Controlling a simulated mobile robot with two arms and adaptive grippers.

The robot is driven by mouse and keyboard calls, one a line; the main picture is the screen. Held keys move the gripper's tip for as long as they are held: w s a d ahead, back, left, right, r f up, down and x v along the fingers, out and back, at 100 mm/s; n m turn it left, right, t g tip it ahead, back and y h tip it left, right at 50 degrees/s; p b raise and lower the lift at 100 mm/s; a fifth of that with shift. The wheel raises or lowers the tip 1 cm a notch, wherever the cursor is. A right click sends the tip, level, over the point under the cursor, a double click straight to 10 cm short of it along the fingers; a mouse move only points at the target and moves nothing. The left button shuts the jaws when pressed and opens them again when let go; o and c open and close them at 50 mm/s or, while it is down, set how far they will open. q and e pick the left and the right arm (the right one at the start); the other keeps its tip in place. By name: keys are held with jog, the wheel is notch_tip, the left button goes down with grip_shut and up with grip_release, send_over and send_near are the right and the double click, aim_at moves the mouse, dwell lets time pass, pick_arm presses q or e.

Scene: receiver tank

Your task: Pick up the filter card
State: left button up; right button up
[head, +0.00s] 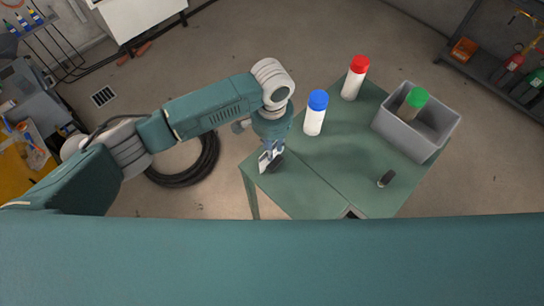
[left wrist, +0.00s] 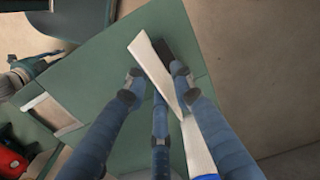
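The filter card (head: 265,161) is a white, flat piece at the left corner of the green table, beside a dark block. In the left wrist view the card (left wrist: 152,65) shows as a narrow white strip, tilted, with the dark block (left wrist: 178,45) behind it. My left gripper (head: 272,151) is above this corner in the head view, pointing down. In the left wrist view its fingers (left wrist: 157,80) are spread, with the card's strip running between them. Whether any finger touches the card cannot be told. My right gripper is in neither view.
The green table (head: 322,165) holds a blue-capped bottle (head: 315,114), a red-capped bottle (head: 355,77) and a grey bin (head: 431,143) with a green-capped bottle (head: 413,101) inside. A small dark cylinder (head: 387,178) lies near the right edge. The table's middle is clear.

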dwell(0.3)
pick_arm(q)
grip_shut()
